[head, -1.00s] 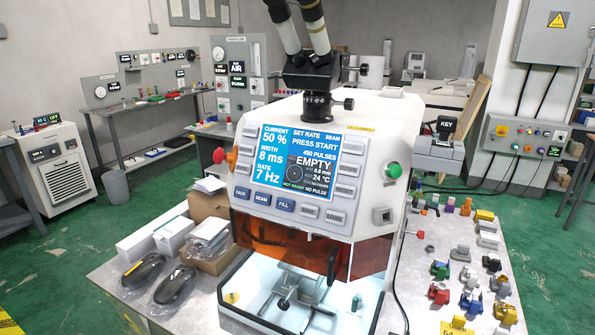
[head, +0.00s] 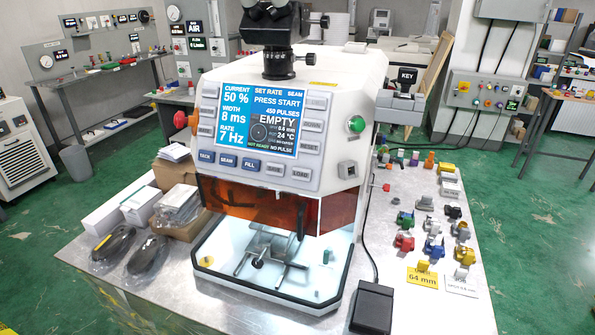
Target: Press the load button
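The load button (head: 301,174) is a grey key marked LOAD. It sits at the right end of the bottom row on the front panel of the white machine (head: 350,120). To its left are the save key (head: 274,169) and the blue fill, seam and tack keys. The screen (head: 250,118) above reads PRESS START, EMPTY, NOT READY and NO PULSE. Neither of my grippers shows in the head view, and nothing covers the load button.
A green button (head: 356,124) is on the machine's right side and a red knob (head: 181,120) on its left. Below is an orange window (head: 262,206) over a lit chamber. A black pedal (head: 373,307) and several small coloured parts lie on the table.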

